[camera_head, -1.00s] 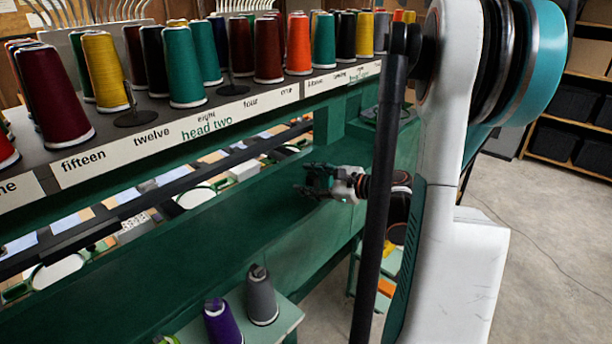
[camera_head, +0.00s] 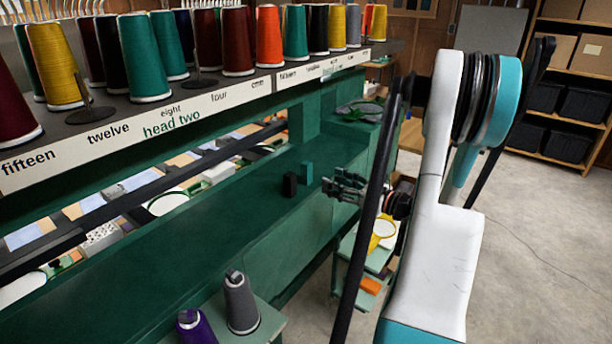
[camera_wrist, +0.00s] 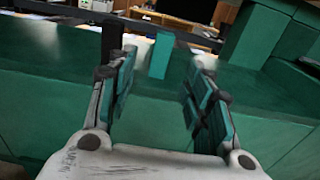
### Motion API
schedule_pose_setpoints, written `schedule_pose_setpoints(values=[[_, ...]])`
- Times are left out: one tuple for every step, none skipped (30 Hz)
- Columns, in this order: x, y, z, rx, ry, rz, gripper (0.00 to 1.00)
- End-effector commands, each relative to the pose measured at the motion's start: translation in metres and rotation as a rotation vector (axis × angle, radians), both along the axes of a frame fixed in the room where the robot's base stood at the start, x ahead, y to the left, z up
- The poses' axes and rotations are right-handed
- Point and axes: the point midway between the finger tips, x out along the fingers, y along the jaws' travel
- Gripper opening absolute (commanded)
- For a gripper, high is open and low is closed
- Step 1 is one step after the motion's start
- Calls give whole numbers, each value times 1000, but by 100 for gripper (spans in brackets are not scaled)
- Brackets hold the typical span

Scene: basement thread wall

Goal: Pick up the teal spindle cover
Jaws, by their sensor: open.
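A small upright teal block, which looks like the teal spindle cover (camera_head: 306,174), stands on the green ledge of the machine. It also shows in the wrist view (camera_wrist: 160,56), beyond the fingertips and between the two fingers. My gripper (camera_head: 345,185) is to its right in the head view, apart from it. The fingers are spread with teal pads facing each other, and nothing is between them in contact. A small black block (camera_head: 290,185) stands just left of the teal one.
A rack of thread cones (camera_head: 146,60) runs above the ledge on the left. A green upright (camera_head: 304,122) stands behind the blocks. Grey (camera_head: 240,302) and purple (camera_head: 194,326) cones stand on a low stand at front.

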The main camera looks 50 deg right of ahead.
Motion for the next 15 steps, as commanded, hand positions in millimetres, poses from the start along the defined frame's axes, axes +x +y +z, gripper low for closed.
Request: schedule_pose_setpoints(values=[[12,3,-2,-1,0,6,47],[18,3,-2,-1,0,5,47],[25,4,-2,-1,1,6,47],[31,4,-2,-1,1,5,47],[36,4,-2,-1,1,4,47],[42,5,-2,-2,1,5,47],[46,4,-1,-2,1,3,47],[49,5,-1,-2,1,3,47],[54,5,-1,-2,1,3,47],[56,5,-1,-2,1,3,47],[58,5,-1,-2,1,3,47],[59,5,-1,-2,1,1,47],[60,5,0,-2,1,1,47],[61,5,0,-2,1,1,47],[63,5,0,-3,1,1,47]])
